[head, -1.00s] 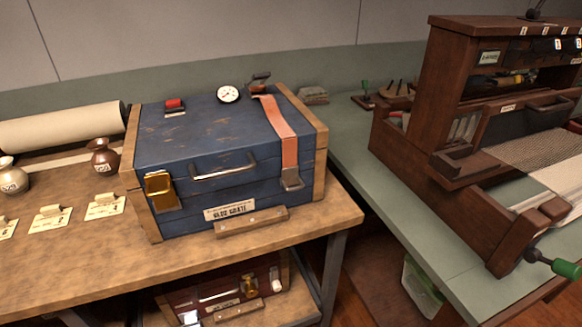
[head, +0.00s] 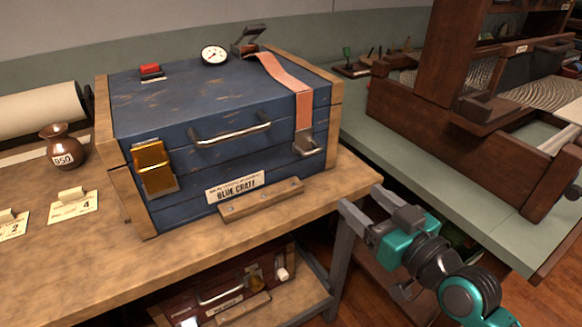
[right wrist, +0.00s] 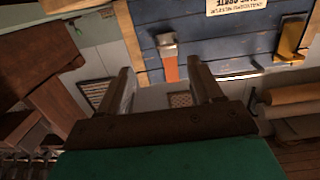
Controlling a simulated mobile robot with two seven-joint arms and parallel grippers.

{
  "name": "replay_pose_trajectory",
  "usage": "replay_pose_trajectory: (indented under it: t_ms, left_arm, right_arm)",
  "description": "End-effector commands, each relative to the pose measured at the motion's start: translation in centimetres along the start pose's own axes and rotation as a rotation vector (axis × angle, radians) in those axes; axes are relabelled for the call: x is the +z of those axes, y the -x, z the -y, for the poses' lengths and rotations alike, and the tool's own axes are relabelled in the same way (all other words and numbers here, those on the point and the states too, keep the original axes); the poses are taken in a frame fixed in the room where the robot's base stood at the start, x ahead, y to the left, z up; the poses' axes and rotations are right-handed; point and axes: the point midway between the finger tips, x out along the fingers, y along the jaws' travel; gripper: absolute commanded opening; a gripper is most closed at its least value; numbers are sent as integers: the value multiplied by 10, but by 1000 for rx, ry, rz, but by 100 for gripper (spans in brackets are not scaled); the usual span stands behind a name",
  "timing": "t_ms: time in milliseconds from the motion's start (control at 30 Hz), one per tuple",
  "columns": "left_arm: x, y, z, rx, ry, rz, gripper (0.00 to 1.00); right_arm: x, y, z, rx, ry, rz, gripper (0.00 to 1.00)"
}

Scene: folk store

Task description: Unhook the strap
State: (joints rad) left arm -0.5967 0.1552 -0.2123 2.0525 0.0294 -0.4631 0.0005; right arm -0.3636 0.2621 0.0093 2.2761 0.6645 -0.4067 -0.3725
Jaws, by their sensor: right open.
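The orange strap (head: 290,82) runs over the lid of the blue crate (head: 212,108) near its right side and down the front. Its metal buckle end (head: 309,143) lies against the crate's front face. A dark metal clamp (head: 249,38) stands at the strap's back end. My right gripper (head: 360,208) is open and empty, in front and to the right of the crate, apart from the strap. In the right wrist view the strap (right wrist: 171,68) and its buckle (right wrist: 167,45) appear upside down beyond the open fingers (right wrist: 165,88). My left gripper is not in view.
A brass latch (head: 152,166) and a metal handle (head: 232,130) are on the crate's front. The wooden bench (head: 95,262) holds a brown jar (head: 60,150) at left. A dark red case (head: 225,290) sits below. A wooden loom (head: 475,120) stands at right.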

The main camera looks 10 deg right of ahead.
Motion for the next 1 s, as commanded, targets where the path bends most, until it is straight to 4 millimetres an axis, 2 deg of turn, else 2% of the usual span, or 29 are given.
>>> replay_pose_trajectory:
  t_ms: [67, 233, 367, 800, 1000]
  left_arm:
    - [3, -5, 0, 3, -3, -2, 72]
    - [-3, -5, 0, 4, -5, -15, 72]
    - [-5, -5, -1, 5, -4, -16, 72]
    - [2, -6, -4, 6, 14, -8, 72]
    - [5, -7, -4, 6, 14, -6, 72]
  right_arm:
    - [-6, -1, 0, -12, 8, -31, 65]
    - [-16, -3, 0, -22, 11, -57, 65]
    - [-18, -13, 0, -21, 10, -60, 65]
    - [-21, -91, 2, -21, 6, -58, 65]
    - [-22, -118, 3, -21, 7, -56, 65]
